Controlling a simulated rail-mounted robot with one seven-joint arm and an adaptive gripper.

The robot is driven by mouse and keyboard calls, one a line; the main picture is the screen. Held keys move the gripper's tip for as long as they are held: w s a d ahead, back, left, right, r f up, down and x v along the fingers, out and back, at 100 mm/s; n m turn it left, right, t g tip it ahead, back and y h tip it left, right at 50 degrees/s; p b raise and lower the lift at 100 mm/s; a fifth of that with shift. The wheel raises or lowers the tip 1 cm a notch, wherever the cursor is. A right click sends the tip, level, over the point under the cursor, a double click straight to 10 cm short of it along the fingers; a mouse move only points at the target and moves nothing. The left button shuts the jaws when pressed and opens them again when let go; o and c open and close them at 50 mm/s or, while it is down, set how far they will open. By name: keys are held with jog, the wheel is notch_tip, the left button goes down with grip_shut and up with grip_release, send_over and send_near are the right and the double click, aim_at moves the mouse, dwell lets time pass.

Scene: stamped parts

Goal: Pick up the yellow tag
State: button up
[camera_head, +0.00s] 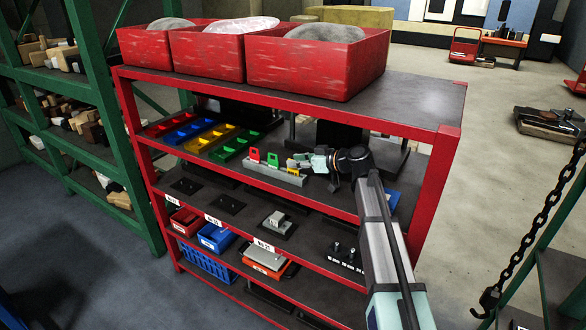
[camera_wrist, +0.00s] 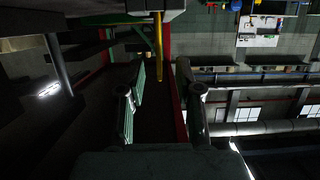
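The yellow tag (camera_head: 292,164) stands at the right end of a grey slotted holder (camera_head: 275,174) on the second shelf, partly hidden by my gripper. A green tag (camera_head: 273,159) and a red tag (camera_head: 255,154) stand to its left in the same holder. My gripper (camera_head: 304,163) reaches in from the right, close beside the yellow tag. In the wrist view my gripper (camera_wrist: 160,92) is open, with a gap between its two fingers. A thin yellow strip, probably the yellow tag edge-on (camera_wrist: 158,45), shows between the fingers, apart from both.
Red, blue, yellow and green trays (camera_head: 204,136) lie left of the holder. The red rack (camera_head: 450,150) has a shelf above with red boxes (camera_head: 320,66). Lower shelves hold blue bins (camera_head: 215,237) and metal parts. A chain (camera_head: 540,215) hangs at the right.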

jog(key=shift+x, duration=0.9)
grip_shut()
jog(key=shift+r, duration=0.2)
jog(key=shift+r+b, duration=0.6)
jog(key=shift+r, duration=0.3)
jog(key=s+a+b, duration=0.2)
jog(key=s+a, duration=0.2)
jog(key=s, duration=0.4)
jog(key=s+a+r+b, duration=0.1)
jog(key=s+a+b, duration=0.1)
jog(key=s, duration=0.6)
jog(key=shift+a+r+b, duration=0.15)
jog(key=shift+a+b, duration=0.15)
jog(key=shift+a, duration=0.6)
